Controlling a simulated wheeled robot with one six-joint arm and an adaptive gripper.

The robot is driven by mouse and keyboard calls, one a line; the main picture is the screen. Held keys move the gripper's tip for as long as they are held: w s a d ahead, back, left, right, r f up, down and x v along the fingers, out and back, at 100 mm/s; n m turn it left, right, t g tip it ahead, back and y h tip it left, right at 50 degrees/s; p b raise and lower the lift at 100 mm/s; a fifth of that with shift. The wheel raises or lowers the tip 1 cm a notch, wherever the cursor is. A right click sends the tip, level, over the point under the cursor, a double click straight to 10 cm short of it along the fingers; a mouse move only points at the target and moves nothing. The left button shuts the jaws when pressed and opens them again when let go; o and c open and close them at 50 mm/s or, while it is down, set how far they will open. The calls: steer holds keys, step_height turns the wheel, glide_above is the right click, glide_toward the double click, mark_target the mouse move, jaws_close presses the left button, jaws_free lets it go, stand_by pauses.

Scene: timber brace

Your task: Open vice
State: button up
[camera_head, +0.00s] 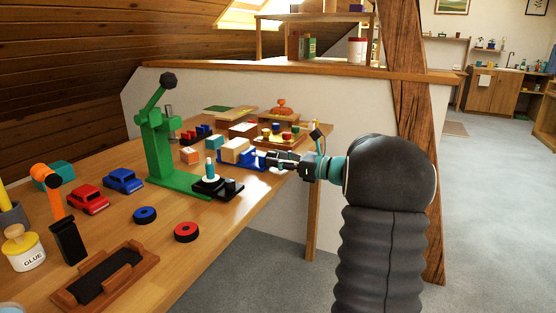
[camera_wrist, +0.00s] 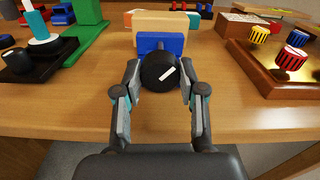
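The blue vice (camera_head: 238,157) stands near the right edge of the workbench, with a pale wooden block (camera_head: 236,147) between its jaws. In the wrist view the vice (camera_wrist: 163,43) faces me, with the block (camera_wrist: 165,24) above it. Its round black knob (camera_wrist: 159,73) with a white mark is at the front. My gripper (camera_wrist: 160,78) has one finger on each side of the knob, very close to it. The fingers look spread, and I cannot see firm contact. In the head view my gripper (camera_head: 275,161) reaches the vice from the right.
A green press (camera_head: 160,150) and a black base with a white and teal peg (camera_head: 211,180) stand left of the vice. A wooden board with coloured knobs (camera_wrist: 285,60) lies to the right in the wrist view. The bench's front edge lies below my fingers.

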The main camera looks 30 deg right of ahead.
steer(key=shift+f+n+b, duration=0.15)
steer(key=shift+n+b, duration=0.15)
steer(key=shift+b, duration=0.1)
steer(key=shift+f+n+b, duration=0.1)
steer(key=shift+n+b, duration=0.7)
steer(key=shift+b, duration=0.25)
steer(key=shift+n+b, duration=1.65)
steer(key=shift+n, duration=0.05)
steer(key=o, duration=1.1)
steer(key=shift+s+r, duration=0.1)
steer(key=shift+r, duration=0.1)
steer(key=shift+o, duration=0.2)
steer(key=v, duration=1.2)
